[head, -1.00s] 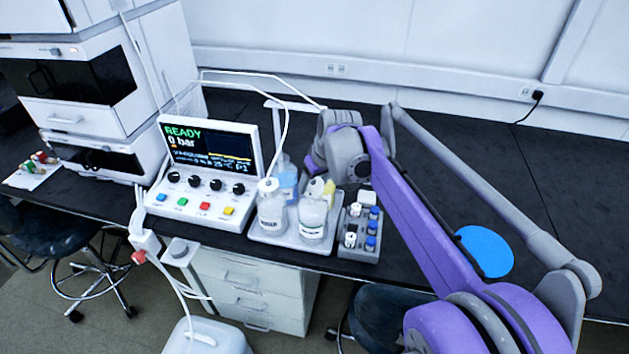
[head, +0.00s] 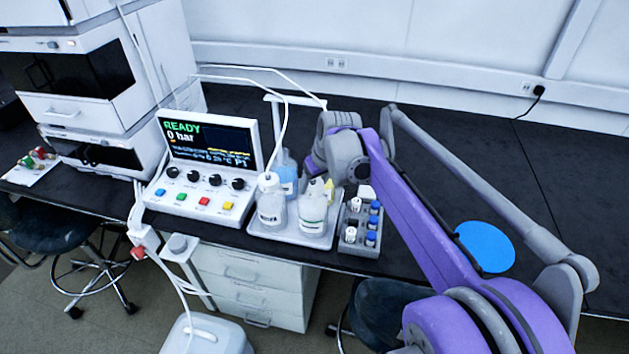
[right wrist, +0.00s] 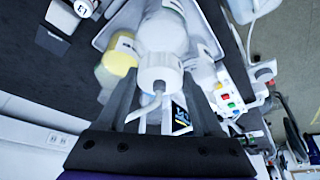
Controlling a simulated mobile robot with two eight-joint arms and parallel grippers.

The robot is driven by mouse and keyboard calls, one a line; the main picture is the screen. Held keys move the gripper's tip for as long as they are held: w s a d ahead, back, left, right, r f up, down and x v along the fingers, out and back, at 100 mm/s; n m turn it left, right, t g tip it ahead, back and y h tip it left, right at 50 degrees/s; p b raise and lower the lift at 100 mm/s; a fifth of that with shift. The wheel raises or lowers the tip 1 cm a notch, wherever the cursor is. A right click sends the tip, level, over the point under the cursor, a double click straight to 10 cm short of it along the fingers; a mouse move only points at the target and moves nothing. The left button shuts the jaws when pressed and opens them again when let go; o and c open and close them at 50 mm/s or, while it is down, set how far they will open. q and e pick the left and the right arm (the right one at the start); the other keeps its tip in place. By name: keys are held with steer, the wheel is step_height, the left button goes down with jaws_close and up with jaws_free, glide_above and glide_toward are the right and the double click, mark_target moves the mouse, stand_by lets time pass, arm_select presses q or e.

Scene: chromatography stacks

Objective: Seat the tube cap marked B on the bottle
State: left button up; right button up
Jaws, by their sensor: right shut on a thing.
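My right gripper (right wrist: 160,95) is shut on a white cap (right wrist: 160,72) with a pale tube coming out of it. In the right wrist view the cap is in line with a clear bottle (right wrist: 162,32). I cannot tell whether it is fully down on the neck, and no B mark is readable. In the head view this bottle seems to be the front right one (head: 313,212) in the tray, with my right gripper (head: 317,182) just above and behind it; the arm hides part of the fingers. My left gripper is not in view.
The tray (head: 290,238) also holds a front left bottle (head: 271,210) with a tubed cap and a blue bottle (head: 286,172). A vial rack (head: 350,238) is right of the tray, the control unit (head: 205,200) left.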

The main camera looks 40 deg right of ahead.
mark_target(314, 184)
steer(key=shift+f, duration=0.15)
steer(key=shift+f, duration=0.3)
stand_by(0.3)
steer(key=o, duration=1.4)
steer(key=shift+o, duration=0.2)
steer(key=shift+r, duration=0.15)
steer(key=shift+r+p, duration=2.7)
steer(key=shift+r, duration=0.7)
